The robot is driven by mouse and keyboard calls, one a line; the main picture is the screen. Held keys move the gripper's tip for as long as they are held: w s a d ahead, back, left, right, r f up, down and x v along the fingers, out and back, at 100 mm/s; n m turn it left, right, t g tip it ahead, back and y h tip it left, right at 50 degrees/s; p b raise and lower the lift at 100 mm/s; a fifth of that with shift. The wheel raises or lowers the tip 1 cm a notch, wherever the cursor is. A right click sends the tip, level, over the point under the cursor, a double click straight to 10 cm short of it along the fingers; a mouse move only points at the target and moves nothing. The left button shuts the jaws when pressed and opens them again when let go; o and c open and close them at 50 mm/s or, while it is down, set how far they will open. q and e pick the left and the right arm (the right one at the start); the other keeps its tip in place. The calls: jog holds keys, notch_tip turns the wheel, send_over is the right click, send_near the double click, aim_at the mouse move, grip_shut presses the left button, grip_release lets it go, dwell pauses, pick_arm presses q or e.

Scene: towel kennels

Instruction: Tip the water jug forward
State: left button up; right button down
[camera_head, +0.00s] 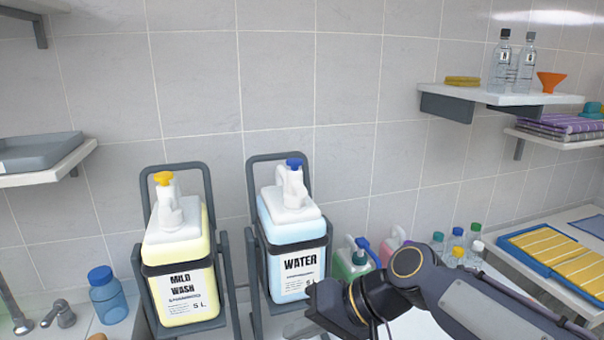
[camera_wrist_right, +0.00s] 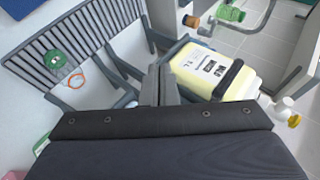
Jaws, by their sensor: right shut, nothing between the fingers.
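The water jug (camera_head: 292,235) is pale blue with a white top and blue cap. It stands roughly upright in a dark tilting cradle (camera_head: 252,245) in the head view. My right gripper (camera_head: 302,328) is low in front of this jug, partly cut off by the bottom edge of the head view. In the right wrist view, its fingers (camera_wrist_right: 158,85) are shut with nothing between them. Whether the gripper touches the jug or cradle cannot be told. My left gripper is not in view.
The yellow mild wash jug (camera_head: 182,265) stands in its own cradle at left; it also shows in the wrist view (camera_wrist_right: 240,82). A blue bottle (camera_head: 108,297) is farther left. Several small bottles (camera_head: 458,240) and a green jug (camera_head: 352,262) are at right, near my right arm.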

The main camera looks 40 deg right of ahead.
jog(key=w+d+r+m+t+y, duration=0.1)
jog(key=w+d+r+m+t, duration=0.25)
jog(key=w+d+r, duration=0.5)
jog(key=w+d+r+m+t, duration=0.3)
jog(key=w+d+r+t, duration=0.2)
jog(key=d+r, duration=0.6)
jog(key=p, duration=0.2)
send_over(307, 203)
jog(key=w+d, duration=0.2)
jog(key=d, duration=0.1)
notch_tip(307, 203, down, 2)
jog(key=shift+f, duration=0.1)
jog(key=s+a+p, duration=0.1)
jog(key=s+a, duration=0.1)
jog(key=shift+a, duration=0.4)
jog(key=shift+a+f, duration=0.1)
jog(key=shift+s, duration=0.1)
